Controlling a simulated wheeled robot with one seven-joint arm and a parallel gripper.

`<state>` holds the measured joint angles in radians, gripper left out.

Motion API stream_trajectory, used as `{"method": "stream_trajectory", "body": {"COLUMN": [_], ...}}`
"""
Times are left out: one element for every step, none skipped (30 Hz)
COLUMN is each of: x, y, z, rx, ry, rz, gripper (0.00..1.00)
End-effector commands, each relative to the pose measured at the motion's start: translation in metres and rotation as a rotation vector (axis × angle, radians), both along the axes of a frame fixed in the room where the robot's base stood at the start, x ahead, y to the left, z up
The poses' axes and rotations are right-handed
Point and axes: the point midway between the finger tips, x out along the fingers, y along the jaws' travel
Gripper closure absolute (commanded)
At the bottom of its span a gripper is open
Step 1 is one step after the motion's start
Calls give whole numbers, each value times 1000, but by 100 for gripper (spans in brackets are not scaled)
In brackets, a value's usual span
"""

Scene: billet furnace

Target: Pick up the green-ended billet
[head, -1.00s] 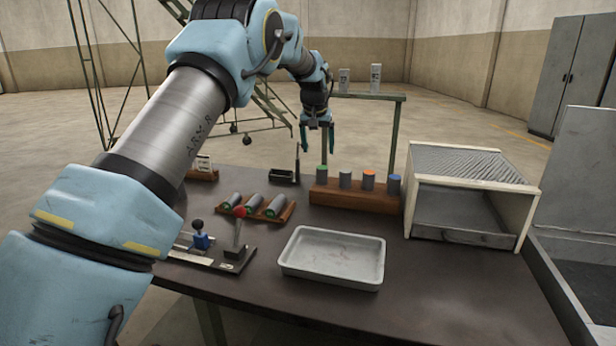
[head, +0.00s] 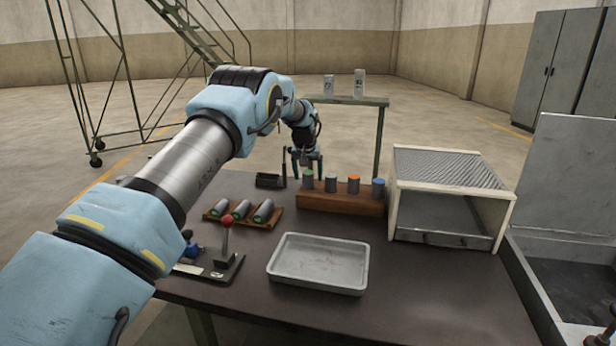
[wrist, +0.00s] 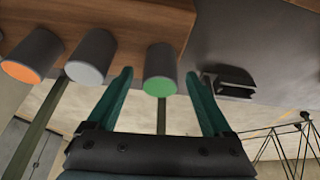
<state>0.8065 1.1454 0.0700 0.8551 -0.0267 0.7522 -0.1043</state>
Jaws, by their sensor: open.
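The green-ended billet (head: 308,180) stands upright at the left end of a wooden rack (head: 340,201), a grey cylinder with a green top. In the wrist view its green end (wrist: 159,84) shows between my two open fingers, with a gap on each side. My gripper (head: 307,178) is open and empty, pointing down at that billet. I cannot tell from these views how far down along the billet the fingertips (wrist: 160,75) reach. A plain grey billet (head: 331,183), an orange-ended billet (head: 353,184) and a blue-ended billet (head: 378,188) stand to its right in the rack.
Several billets with green ends lie in a low wooden cradle (head: 243,217). A metal tray (head: 318,291) is in front. A white-framed furnace box (head: 450,236) stands right of the rack. A red-knobbed lever (head: 227,221) is at left. A dark holder (head: 270,181) sits left of the rack.

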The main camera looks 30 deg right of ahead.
Motion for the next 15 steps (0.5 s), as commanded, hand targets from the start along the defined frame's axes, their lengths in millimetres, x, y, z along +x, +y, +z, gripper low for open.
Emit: {"method": "stream_trajectory", "body": {"x": [1,1,1,1,1,1,1,1,1,1,1,1,1,1,1], "y": [-1,-1,-1,-1,-1,-1,-1,-1,-1,-1,-1,-1,-1,-1,-1], "z": [-1,-2,-3,-3,-3,-3,-3,-3,-3,-3,-3,-3,-3,-3,-3], "rx": [-1,-1,-1,-1,-1,-1,-1,-1,-1,-1,-1,-1,-1,-1,-1], "ry": [-1,-1,-1,-1,-1,-1,-1,-1,-1,-1,-1,-1,-1,-1,-1], "rz": [0,0,0,0,0,0,0,0,0,0,0,0,0,0,0], "gripper": [16,16,16,16,16,16,16,16,18,21,24,29,32,36,40]}}
